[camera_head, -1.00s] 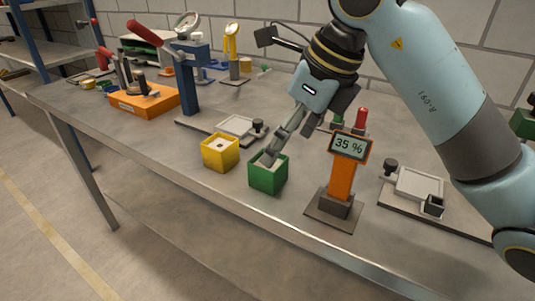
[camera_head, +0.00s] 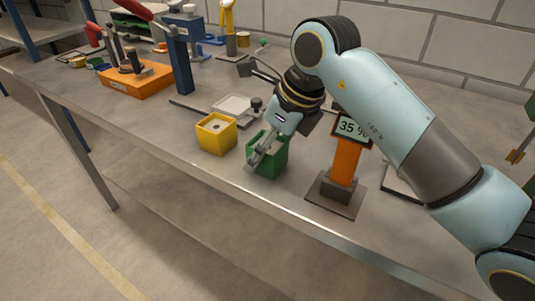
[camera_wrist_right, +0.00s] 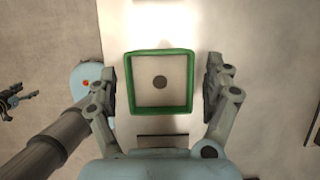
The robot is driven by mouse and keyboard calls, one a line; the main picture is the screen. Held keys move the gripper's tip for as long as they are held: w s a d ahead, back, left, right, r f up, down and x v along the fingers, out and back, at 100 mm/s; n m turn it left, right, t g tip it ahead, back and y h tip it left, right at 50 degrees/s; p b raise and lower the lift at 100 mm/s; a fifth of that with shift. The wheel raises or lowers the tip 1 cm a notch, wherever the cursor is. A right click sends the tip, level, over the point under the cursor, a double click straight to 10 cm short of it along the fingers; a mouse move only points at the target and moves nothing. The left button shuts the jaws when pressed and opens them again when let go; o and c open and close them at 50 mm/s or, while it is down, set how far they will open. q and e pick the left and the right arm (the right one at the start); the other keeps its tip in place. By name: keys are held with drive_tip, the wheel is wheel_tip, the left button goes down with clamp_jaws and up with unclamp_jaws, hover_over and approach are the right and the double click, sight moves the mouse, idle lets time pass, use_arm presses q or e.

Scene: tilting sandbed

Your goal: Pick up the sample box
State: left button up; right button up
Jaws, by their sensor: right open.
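A green open-topped box (camera_head: 272,163) stands on the metal bench near its front edge. A yellow open-topped box (camera_head: 216,134) stands to its left. I cannot tell which of them is the sample box. My right gripper (camera_head: 262,151) is down at the green box, partly covering it. In the right wrist view my gripper (camera_wrist_right: 160,88) is open, with one finger on each side of the green box (camera_wrist_right: 160,111). A gap shows on the right, and the left finger is close to the wall. A dark round spot shows inside the box. My left gripper is out of view.
An orange post (camera_head: 344,163) with a "35 %" display stands close to the right of the green box. A pale tray (camera_head: 235,107) lies behind the boxes. An orange block (camera_head: 137,80) and a blue stand (camera_head: 180,65) are farther left.

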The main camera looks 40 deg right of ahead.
drive_tip(key=shift+f, duration=0.2)
drive_tip(key=c, duration=1.4)
drive_tip(key=shift+r, duration=0.1)
drive_tip(key=shift+c, duration=0.2)
